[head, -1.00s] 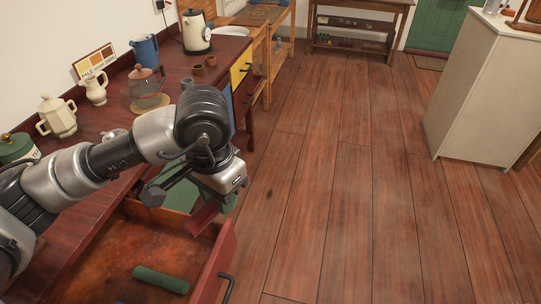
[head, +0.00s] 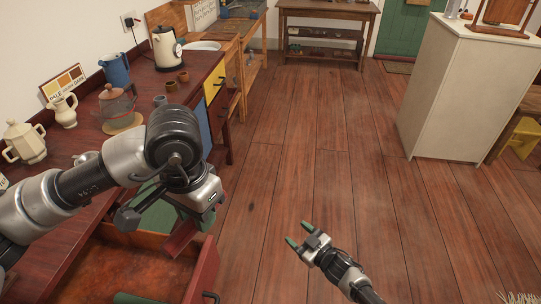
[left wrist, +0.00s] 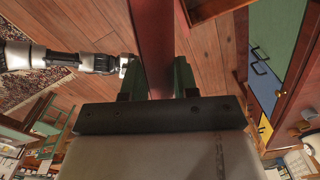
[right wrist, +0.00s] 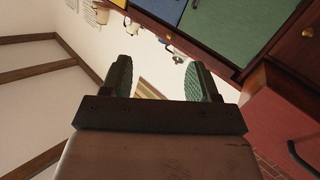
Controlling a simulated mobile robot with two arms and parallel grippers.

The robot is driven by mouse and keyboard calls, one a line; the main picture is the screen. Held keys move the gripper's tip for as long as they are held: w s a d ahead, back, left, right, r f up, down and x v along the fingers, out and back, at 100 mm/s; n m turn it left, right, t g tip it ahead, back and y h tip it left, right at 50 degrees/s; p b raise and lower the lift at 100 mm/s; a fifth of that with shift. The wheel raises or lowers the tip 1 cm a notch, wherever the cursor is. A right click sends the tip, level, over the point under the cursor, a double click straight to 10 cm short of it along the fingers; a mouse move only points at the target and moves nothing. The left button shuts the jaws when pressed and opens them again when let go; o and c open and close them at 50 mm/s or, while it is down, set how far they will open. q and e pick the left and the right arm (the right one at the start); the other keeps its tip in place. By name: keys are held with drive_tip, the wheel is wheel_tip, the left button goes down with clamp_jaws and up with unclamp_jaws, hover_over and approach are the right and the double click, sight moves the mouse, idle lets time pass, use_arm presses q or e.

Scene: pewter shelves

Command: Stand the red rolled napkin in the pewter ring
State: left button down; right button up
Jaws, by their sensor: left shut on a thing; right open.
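The red rolled napkin (head: 181,238) is held in my left gripper (head: 184,218), above the open drawer's right edge. The left wrist view shows the red napkin (left wrist: 154,40) between the two green fingertips (left wrist: 157,80). A small grey ring (head: 160,101), which looks like the pewter one, stands on the dark red counter beyond my left arm. Two brown rings (head: 171,86) stand behind it. My right gripper (head: 299,236) is open and empty over the bare floor; the right wrist view shows its fingertips (right wrist: 158,77) apart.
The open drawer (head: 206,272) holds a green roll (head: 130,298), partly cut off.

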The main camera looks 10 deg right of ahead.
drive_tip(key=w+a+r+n+g+y, duration=0.1)
drive_tip(key=a+r+n+g+y, duration=0.2)
drive_tip(key=r, duration=0.5)
drive_tip(key=w+a+r+n+g+y, duration=0.1)
drive_tip(key=a+r+n+g+y, duration=0.1)
drive_tip(key=r+n+y, duration=0.45)
drive_tip(key=w+a+r+n+g+y, duration=0.1)
drive_tip(key=w+a+r+n+g, duration=0.15)
drive_tip(key=r, duration=0.75)
drive_tip(key=s+a+r+n+g+h, duration=0.3)
drive_tip(key=s+r+n+g+h, duration=0.3)
drive_tip(key=s+r+n+g, duration=0.55)
drive_tip(key=shift+t+h, duration=0.35)
drive_tip(key=shift+t, duration=0.25)
drive_tip(key=x, duration=0.6)
drive_tip(key=r+x, duration=0.1)
drive_tip(key=x, duration=0.3)
drive_tip(key=shift+w+a, duration=0.35)
drive_tip(key=shift+a, duration=0.15)
drive_tip(key=shift+c, duration=0.3)
